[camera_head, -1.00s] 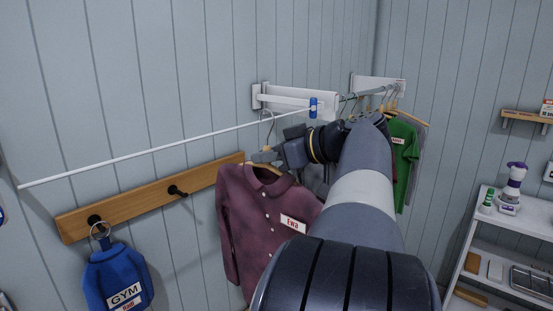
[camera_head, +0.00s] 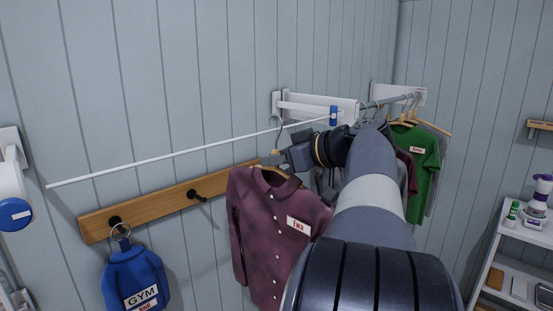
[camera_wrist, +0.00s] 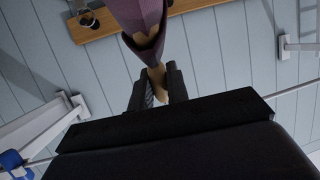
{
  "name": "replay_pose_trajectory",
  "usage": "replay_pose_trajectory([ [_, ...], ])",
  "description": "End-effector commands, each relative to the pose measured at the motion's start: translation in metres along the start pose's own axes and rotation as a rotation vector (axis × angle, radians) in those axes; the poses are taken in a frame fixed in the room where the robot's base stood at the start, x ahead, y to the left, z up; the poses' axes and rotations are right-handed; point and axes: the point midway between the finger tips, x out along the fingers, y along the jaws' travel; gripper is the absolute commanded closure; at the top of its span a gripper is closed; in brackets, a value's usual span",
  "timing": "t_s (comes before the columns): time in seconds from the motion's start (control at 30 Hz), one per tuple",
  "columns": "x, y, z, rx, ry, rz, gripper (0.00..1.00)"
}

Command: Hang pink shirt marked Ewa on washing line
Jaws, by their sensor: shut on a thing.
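The pink shirt (camera_head: 262,230), dusky and buttoned with a white label "Ewa", hangs from a wooden hanger with a metal hook (camera_head: 279,130). My gripper (camera_head: 273,161) is shut on the hanger near its neck; the wrist view shows the wooden hanger (camera_wrist: 157,80) between the fingers, with the shirt (camera_wrist: 140,18) beyond. The washing line (camera_head: 190,151) is a thin white line running from the left to a wall bracket with a blue fitting (camera_head: 333,116). The hook's top appears close to the line in the head view; I cannot tell whether they touch.
A wooden peg rail (camera_head: 155,208) with a blue GYM bag (camera_head: 135,275) is on the wall behind and below. A rail at right holds several garments, including a green shirt (camera_head: 423,150). A white shelf (camera_head: 520,240) stands far right.

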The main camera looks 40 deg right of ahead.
Motion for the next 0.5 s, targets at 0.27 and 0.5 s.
replay_pose_trajectory([
  [0.27, 0.006, 0.0, 0.009, -0.001, 0.001, 0.0, 1.0],
  [0.5, 0.012, 0.001, 0.016, -0.001, 0.001, 0.0, 1.0],
])
